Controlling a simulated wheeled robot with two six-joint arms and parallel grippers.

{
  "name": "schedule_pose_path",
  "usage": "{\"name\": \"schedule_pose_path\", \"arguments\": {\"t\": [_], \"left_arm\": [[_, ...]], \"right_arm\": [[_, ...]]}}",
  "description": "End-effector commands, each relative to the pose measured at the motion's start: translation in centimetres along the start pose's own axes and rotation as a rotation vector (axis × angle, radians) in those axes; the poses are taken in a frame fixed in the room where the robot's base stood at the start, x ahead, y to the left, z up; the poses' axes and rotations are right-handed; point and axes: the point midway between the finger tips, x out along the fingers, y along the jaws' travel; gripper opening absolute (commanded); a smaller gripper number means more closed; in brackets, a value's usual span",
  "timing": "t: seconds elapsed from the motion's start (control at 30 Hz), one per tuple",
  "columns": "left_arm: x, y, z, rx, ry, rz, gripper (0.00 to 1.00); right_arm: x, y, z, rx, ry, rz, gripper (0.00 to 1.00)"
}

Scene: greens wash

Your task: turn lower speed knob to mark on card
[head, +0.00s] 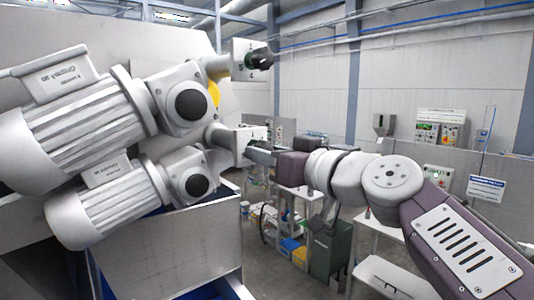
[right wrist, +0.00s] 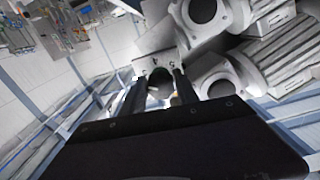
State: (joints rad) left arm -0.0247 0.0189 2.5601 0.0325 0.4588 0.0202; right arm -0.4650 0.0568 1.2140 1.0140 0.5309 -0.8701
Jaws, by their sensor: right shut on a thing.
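The lower speed knob sits at the end of the lower gearbox, on a small pale plate (head: 240,137). My right gripper (head: 260,152) comes from the right and its fingers are at that plate, covering the knob in the head view. In the right wrist view the dark round knob (right wrist: 160,80) shows between the two fingers of my right gripper (right wrist: 158,88), which is shut on it. The pale plate (right wrist: 150,62) lies behind it. I cannot make out a card's mark or the knob's pointer. My left gripper is not in view.
The upper black knob (head: 262,58) with its own plate is above my gripper. Two ribbed grey motors (head: 85,130) with gearboxes fill the left. A green cabinet (head: 332,248) and tables stand lower right. Open air lies right of the plates, above my arm.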

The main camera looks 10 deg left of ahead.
Motion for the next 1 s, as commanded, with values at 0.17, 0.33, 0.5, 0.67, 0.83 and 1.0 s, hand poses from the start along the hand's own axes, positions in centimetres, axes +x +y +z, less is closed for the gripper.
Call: {"name": "schedule_pose_path", "arguments": {"t": [0.17,0.33,0.5,0.67,0.83,1.0], "left_arm": [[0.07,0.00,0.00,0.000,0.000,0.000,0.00],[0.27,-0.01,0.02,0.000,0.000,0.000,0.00],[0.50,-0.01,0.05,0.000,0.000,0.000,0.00],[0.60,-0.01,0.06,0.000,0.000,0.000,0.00],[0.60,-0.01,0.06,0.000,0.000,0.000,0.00],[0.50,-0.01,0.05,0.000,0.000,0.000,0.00]], "right_arm": [[-0.01,0.06,-0.05,0.027,0.002,0.002,0.00],[-0.02,0.02,-0.05,0.108,0.003,0.002,0.00],[-0.02,-0.05,-0.05,0.244,0.003,0.001,0.00],[-0.03,-0.12,-0.13,0.397,0.003,0.001,0.00],[-0.03,-0.19,-0.23,0.557,0.004,0.000,0.00],[-0.04,-0.24,-0.30,0.709,0.004,0.000,0.00]]}}
